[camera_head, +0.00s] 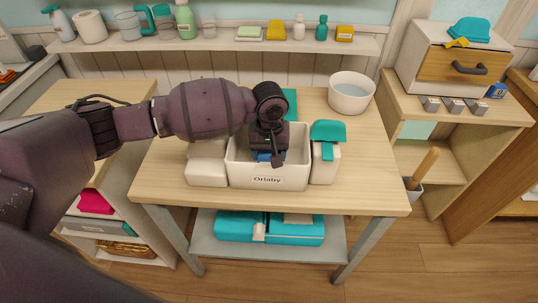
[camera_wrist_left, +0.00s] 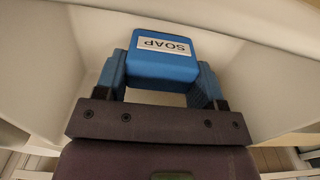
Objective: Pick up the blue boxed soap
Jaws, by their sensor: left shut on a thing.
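The blue boxed soap (camera_wrist_left: 160,65), with a white SOAP label, sits between the two fingers of my left gripper (camera_wrist_left: 162,76) in the left wrist view. The gripper is shut on it. In the head view my left gripper (camera_head: 268,157) points down into the white bin (camera_head: 266,181) labelled "Orlaby". Only a bit of blue shows there, and I cannot tell soap from finger. The wrist view shows the bin's pale walls around the soap. Whether the soap touches the bin floor is hidden. My right gripper is not in view.
The bin stands on a wooden table (camera_head: 370,192). A white box (camera_head: 206,172) is close on its left, and a teal-topped dispenser (camera_head: 326,152) on its right. A white bowl (camera_head: 350,93) is at the back right. A shelf (camera_head: 220,44) with bottles runs behind.

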